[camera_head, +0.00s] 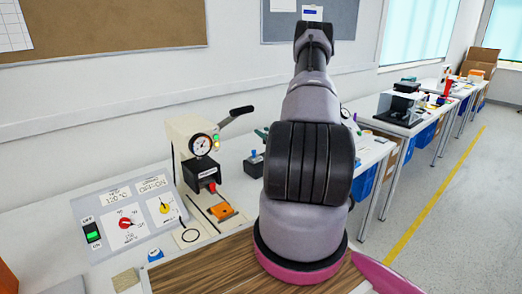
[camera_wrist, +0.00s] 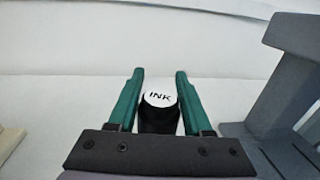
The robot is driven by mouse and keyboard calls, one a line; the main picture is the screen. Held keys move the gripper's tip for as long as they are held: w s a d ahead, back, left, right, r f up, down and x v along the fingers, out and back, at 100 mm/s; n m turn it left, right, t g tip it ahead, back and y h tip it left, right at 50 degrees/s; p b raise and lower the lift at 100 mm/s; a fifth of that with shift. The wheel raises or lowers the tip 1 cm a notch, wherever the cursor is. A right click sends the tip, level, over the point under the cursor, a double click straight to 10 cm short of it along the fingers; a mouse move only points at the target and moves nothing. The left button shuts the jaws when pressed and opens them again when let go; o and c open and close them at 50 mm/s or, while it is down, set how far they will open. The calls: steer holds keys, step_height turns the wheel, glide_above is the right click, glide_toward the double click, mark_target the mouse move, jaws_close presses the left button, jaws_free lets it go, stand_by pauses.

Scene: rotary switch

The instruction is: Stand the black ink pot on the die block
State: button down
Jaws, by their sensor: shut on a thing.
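My gripper (camera_wrist: 160,85) shows in the wrist view with its two green fingers on either side of the black ink pot (camera_wrist: 158,118). It is shut on the pot, whose white top reads INK. The pot's underside is hidden behind the dark gripper body. In the head view my arm hides the gripper and the pot.
A cream press (camera_head: 186,140) with a gauge and a black lever stands left of my arm. A grey control panel (camera_head: 128,217) with knobs lies further left. A wooden board (camera_head: 205,268) is at the front. A grey structure (camera_wrist: 283,75) stands close right of the gripper.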

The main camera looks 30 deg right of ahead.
steer(key=shift+f, duration=3.25)
steer(key=shift+f, duration=0.1)
steer(key=shift+f, duration=0.15)
steer(key=shift+c, duration=1.6)
jaws_free()
steer(key=shift+s+r, duration=0.15)
steer(key=shift+r, duration=0.1)
steer(key=s, duration=1.1)
steer(key=shift+s, duration=0.35)
